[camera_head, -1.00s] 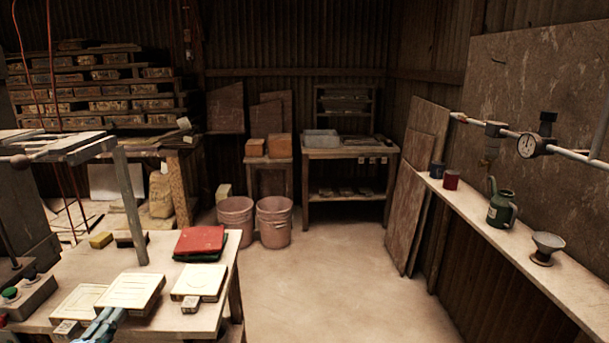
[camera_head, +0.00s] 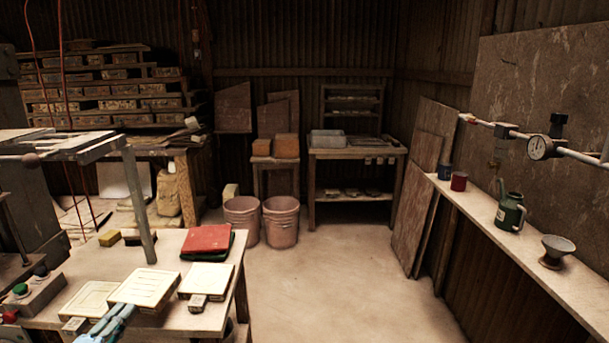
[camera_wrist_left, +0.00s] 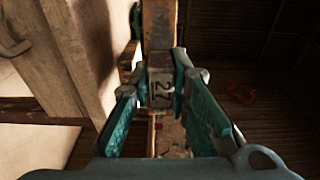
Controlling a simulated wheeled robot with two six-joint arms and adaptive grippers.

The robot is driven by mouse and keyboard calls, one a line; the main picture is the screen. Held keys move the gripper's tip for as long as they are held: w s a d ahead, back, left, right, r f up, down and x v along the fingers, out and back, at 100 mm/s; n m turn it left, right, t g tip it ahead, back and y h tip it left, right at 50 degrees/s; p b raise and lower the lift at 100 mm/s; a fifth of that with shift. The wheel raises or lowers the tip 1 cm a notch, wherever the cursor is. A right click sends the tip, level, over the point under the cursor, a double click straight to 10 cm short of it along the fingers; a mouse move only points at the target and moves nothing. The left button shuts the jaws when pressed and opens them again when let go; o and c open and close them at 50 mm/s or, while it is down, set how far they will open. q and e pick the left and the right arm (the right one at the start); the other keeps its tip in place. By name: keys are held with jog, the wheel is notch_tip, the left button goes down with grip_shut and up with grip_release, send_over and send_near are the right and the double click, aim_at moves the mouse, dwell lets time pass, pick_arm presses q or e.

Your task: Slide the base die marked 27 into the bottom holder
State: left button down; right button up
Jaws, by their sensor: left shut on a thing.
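The base die marked 27 (camera_head: 147,286) is a flat cream plate, the middle one of three at the front of the workbench. Its end tag reading 27 shows in the left wrist view (camera_wrist_left: 161,93). My left gripper (camera_head: 118,315) is shut on that tag end, with a teal finger on each side of it in the left wrist view (camera_wrist_left: 161,100). My right gripper is not in view.
Other cream plates lie left (camera_head: 88,299) and right (camera_head: 208,277) of the held die. A red book-like block (camera_head: 207,239), a yellow block (camera_head: 109,238) and a button box (camera_head: 32,292) sit on the workbench (camera_head: 165,245). Pink buckets (camera_head: 281,222) stand behind; the floor to the right is clear.

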pick_arm(q)
jog(key=s+d+r+m+g+h, duration=0.2)
jog(key=s+d+m+h, duration=0.1)
jog(key=s+d, duration=0.3)
jog(key=s+d+r+m+g+h, duration=0.3)
jog(key=s+d+h, duration=0.3)
jog(key=d, duration=0.3)
jog(key=s+d+r+m+g+h, duration=0.2)
jog(key=s+d+m+h, duration=0.2)
jog(key=s+d, duration=0.3)
jog(key=shift+s+d+r+g+h, duration=0.15)
jog(key=shift+s+d+g+h, duration=0.15)
jog(key=shift+d, duration=0.55)
